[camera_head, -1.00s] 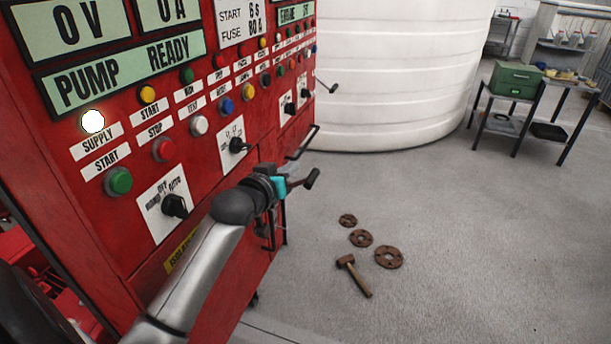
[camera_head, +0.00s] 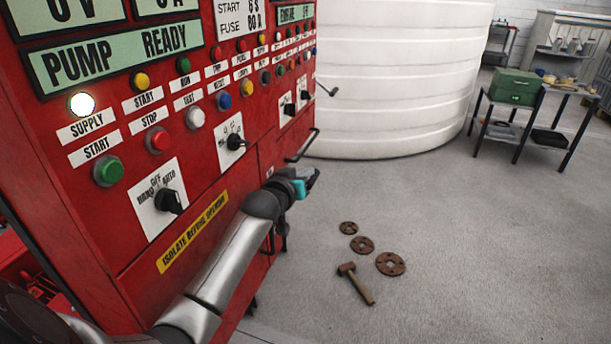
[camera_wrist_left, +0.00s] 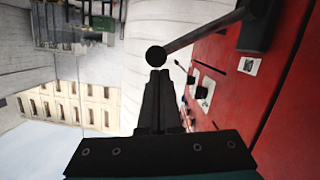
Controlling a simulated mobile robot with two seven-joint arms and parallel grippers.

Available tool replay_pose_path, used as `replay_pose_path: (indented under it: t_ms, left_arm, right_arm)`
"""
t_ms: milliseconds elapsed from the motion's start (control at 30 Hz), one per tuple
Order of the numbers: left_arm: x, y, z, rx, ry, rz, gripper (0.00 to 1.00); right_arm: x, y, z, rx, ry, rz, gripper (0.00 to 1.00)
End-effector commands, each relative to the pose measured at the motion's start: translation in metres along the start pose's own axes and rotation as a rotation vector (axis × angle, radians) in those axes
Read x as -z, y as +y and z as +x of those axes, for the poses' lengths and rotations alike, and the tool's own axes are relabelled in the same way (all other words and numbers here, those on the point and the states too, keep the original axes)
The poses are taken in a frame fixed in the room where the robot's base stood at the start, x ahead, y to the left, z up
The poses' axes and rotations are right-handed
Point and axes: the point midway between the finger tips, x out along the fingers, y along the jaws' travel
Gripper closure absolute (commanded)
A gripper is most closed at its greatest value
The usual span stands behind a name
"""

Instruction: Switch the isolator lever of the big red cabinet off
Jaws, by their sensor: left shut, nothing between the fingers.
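The big red cabinet (camera_head: 110,235) fills the left of the head view, and its red side shows in the left wrist view (camera_wrist_left: 285,50). My left gripper (camera_head: 311,179) is beside the cabinet's lower right part. In the left wrist view its dark fingers (camera_wrist_left: 158,100) are together with nothing between them. A lever with a grey shaft (camera_wrist_left: 205,32) comes from the cabinet side. Its round black knob (camera_wrist_left: 155,56) appears right at the fingertips; I cannot tell whether they touch. In the head view my gripper and arm hide the lever. My right gripper is out of view.
The panel carries several buttons and black rotary switches (camera_head: 170,201). A black handle (camera_head: 303,147) sticks out above my gripper. A white tank (camera_head: 395,85) stands behind. A hammer (camera_head: 355,284) and rusty flanges (camera_head: 390,264) lie on the floor.

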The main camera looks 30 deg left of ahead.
Motion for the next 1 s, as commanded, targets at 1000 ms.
replay_pose_path:
  t_ms: [1000]
  left_arm:
    - [-0.022, 0.013, 0.005, 0.040, -0.006, 0.165, 1.00]
  right_arm:
    - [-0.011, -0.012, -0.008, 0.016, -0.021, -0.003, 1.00]
